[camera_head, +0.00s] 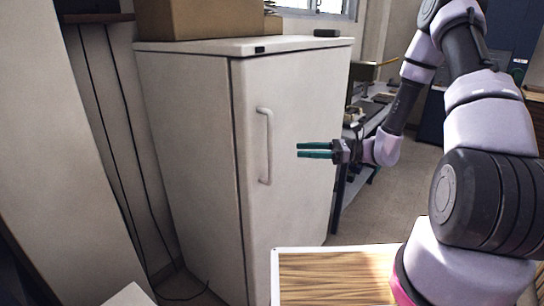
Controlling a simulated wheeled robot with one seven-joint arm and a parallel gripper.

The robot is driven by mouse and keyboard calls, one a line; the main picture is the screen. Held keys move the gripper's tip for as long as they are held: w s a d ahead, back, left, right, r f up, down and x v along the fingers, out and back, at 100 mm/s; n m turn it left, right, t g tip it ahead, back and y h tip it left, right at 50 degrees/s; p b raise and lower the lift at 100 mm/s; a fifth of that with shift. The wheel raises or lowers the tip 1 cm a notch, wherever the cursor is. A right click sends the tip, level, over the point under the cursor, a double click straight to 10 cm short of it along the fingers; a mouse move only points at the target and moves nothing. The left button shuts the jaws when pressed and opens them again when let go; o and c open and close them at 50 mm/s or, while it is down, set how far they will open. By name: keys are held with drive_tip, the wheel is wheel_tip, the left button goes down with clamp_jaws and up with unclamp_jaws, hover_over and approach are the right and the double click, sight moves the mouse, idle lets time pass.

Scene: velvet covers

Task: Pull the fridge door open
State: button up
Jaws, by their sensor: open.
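A white fridge (195,150) stands left of the middle. Its door (300,110) faces me and looks closed. A vertical white handle (266,146) runs along the left part of the door. My gripper (298,151) has two teal fingers pointing left toward the handle. The fingers are parted, with nothing between them. In the picture, the fingertips are a little right of the handle and apart from it. How far the fingers stand in front of the door is hard to tell.
A cardboard box (200,18) and a small dark object (327,32) lie on the fridge top. A desk (345,185) with equipment stands behind, right of the fridge. Cables (110,140) hang at the left. Floor (405,185) shows clear between the desk and my arm.

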sight(271, 150)
drive_tip(key=a, duration=1)
drive_tip(key=shift+w+a+f, duration=0.25)
drive_tip(key=shift+w+a, duration=0.15)
clamp_jaws()
idle(1.0)
